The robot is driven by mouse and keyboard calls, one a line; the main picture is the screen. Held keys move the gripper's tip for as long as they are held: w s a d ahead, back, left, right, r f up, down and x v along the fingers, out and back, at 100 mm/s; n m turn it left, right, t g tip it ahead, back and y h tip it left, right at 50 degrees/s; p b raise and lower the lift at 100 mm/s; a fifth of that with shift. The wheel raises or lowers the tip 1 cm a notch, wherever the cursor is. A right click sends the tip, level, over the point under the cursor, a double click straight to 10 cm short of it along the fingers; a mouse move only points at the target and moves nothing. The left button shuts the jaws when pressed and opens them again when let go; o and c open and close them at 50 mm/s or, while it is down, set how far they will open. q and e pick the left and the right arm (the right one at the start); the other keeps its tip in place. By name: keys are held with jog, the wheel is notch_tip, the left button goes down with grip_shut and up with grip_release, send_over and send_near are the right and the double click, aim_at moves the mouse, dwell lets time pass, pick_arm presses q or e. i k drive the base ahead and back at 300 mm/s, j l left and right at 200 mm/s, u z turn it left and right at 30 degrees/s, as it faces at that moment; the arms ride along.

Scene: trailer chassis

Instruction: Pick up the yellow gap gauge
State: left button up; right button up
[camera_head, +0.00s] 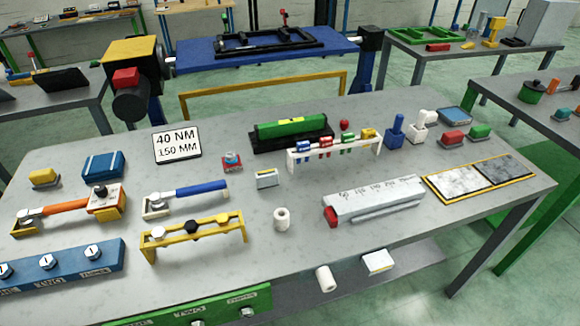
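A white rack (333,158) stands upright near the middle back of the grey workbench, with several small coloured pieces along its top: blue, red, green and yellow. The yellow piece (369,134) at the right end looks like the yellow gap gauge, though it is too small to tell its shape. A larger yellow frame (195,233) with black and white knobs stands at the front left of the bench. A yellow block (44,177) on a grey base sits at the far left. Neither of my grippers is in view.
A long green piece (292,127) in a black cradle lies behind the rack. A blue holder (395,133) and white holder (419,126) stand close to its right. A long white labelled bar (375,199) lies in front. The bench between the bar and the white roll (282,218) is clear.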

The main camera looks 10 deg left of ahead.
aim_at(369, 133)
jog(key=i+l+u, duration=0.2)
jog(key=l+u, duration=0.15)
jog(key=i+l+u, duration=0.1)
jog(key=l+u, duration=0.2)
jog(key=l, duration=0.3)
jog(key=l+u, duration=0.35)
jog(key=l, duration=0.2)
jog(key=i, duration=0.05)
